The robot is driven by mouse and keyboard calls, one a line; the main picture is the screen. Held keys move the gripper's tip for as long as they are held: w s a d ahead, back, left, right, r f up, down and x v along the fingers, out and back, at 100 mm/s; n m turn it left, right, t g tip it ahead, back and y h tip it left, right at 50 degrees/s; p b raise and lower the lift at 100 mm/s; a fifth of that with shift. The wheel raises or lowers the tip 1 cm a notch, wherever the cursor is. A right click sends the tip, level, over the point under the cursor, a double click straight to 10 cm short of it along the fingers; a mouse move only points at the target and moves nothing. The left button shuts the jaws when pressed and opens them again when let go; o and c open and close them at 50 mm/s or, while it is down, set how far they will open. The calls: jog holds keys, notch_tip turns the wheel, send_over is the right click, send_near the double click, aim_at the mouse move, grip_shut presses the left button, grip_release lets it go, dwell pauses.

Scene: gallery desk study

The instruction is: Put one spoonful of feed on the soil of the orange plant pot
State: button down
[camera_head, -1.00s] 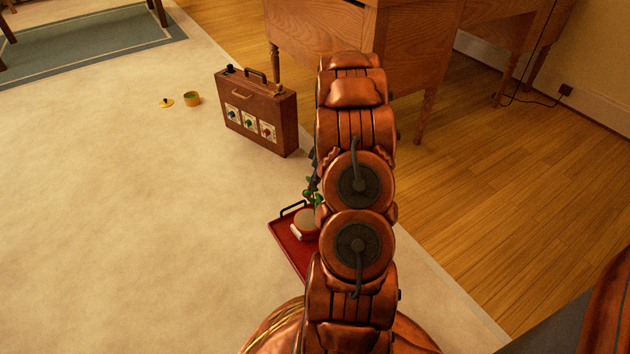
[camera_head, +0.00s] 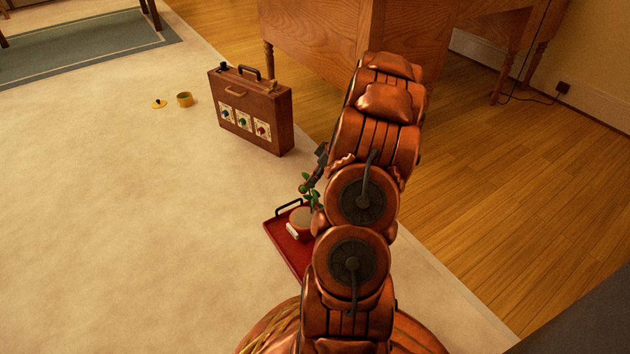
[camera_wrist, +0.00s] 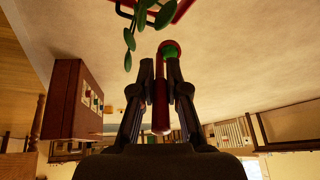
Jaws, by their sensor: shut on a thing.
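The orange plant pot (camera_head: 300,222) with a leafy green plant (camera_head: 308,186) stands on a red tray (camera_head: 285,247), partly hidden by my arm. The plant's leaves (camera_wrist: 130,40) hang at the top of the wrist view, which looks upside down. My gripper (camera_wrist: 161,78) is shut on a red-handled spoon (camera_wrist: 161,108). The spoon's round bowl holds something green, seemingly feed (camera_wrist: 169,50). In the head view my gripper (camera_head: 318,165) shows only in part, beside the plant. A small yellow tub (camera_head: 184,99) stands open on the carpet, its lid (camera_head: 159,104) beside it; its contents are unclear.
A wooden desk (camera_head: 315,45) stands at the back. A white label or block (camera_head: 292,231) is at the pot's front.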

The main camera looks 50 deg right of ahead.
jog(key=shift+s+d+f+t, duration=0.1)
jog(key=shift+s+t, duration=0.15)
jog(key=shift+t, duration=0.15)
dwell(0.3)
jog(key=shift+s+d+f+t+y, duration=0.15)
jog(key=shift+s+f+t+y, duration=0.2)
jog(key=shift+t, duration=0.35)
jog(key=shift+s+d+f+t+y, duration=0.1)
jog(key=shift+s+f+t+y, duration=0.25)
jog(key=shift+t, duration=0.35)
jog(key=f+t, duration=0.1)
jog(key=t+y, duration=0.1)
jog(key=shift+s+d+f+t, duration=0.15)
jog(key=shift+s+f+t, duration=0.25)
